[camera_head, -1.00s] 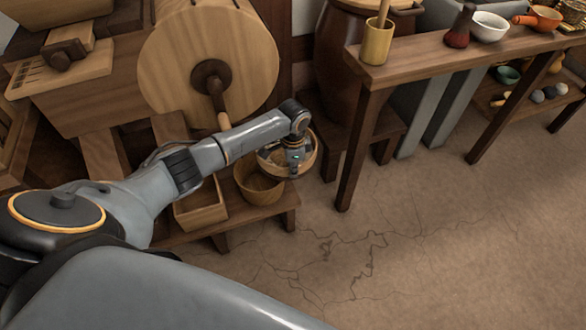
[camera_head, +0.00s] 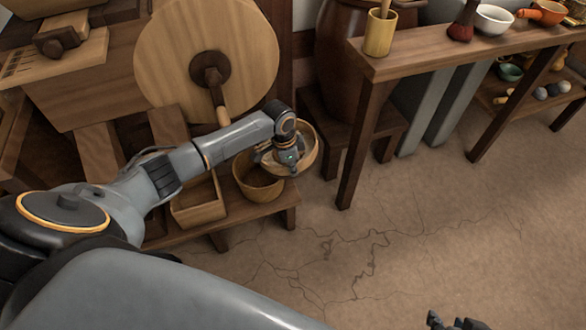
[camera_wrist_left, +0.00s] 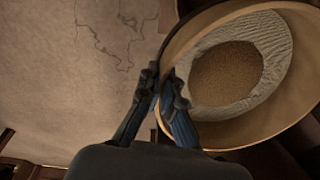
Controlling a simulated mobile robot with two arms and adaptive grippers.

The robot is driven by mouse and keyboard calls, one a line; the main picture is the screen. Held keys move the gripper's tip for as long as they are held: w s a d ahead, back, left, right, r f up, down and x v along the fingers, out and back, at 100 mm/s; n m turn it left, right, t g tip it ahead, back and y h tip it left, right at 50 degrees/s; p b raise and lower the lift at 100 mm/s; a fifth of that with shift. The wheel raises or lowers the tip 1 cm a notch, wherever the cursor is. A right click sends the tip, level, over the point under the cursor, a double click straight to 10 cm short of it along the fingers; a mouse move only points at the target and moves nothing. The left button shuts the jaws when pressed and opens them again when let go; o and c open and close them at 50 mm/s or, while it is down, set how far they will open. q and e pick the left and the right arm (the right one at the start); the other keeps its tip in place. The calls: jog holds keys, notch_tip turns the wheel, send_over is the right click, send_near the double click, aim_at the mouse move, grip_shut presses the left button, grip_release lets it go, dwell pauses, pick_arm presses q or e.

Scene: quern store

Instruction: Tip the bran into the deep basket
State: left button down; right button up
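My left gripper (camera_head: 284,160) is shut on the rim of a round, shallow wooden pan (camera_head: 308,150). In the left wrist view, one finger lies on each side of the rim of this pan (camera_wrist_left: 222,144). Brown grainy bran (camera_wrist_left: 227,75) lies inside, with a pale ring around it. A round tan vessel (camera_head: 257,190) stands on the low bench beside and below the held pan, partly hidden by my gripper; I cannot tell whether it is the deep basket. My right gripper (camera_head: 451,322) only just shows at the bottom edge, fingertips apart, with nothing seen between them.
A rectangular wooden box (camera_head: 198,208) stands on the low bench (camera_head: 226,221), left of the tan vessel. A large wooden wheel (camera_head: 180,60) with a crank is behind. A side table (camera_head: 440,55) with pots stands right. The cracked floor (camera_head: 420,225) is clear.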

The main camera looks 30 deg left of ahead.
pick_arm(q)
jog(key=shift+r, duration=0.15)
jog(key=shift+r+t+h+b, duration=0.3)
jog(key=shift+t+h+b, duration=0.1)
jog(key=shift+t+h, duration=0.2)
pick_arm(e)
jog(key=w, duration=0.1)
jog(key=w+a+r+t, duration=0.1)
jog(key=w, duration=0.1)
jog(key=w+r+t, duration=0.1)
jog(key=shift+w+a+y, duration=0.15)
jog(key=shift+y, duration=0.25)
pick_arm(q)
jog(key=shift+s+a+r+t+h, duration=0.15)
jog(key=shift+r+t+h, duration=0.05)
jog(key=shift+t+h, duration=0.2)
jog(key=shift+a+r+t+h, duration=0.1)
jog(key=shift+r+t+h, duration=0.2)
jog(key=shift+t+h, duration=0.15)
pick_arm(e)
jog(key=shift+w+r+t, duration=0.1)
jog(key=shift+w+t, duration=0.05)
jog(key=shift+t, duration=0.15)
jog(key=shift+a, duration=0.1)
jog(key=shift+w+r, duration=0.1)
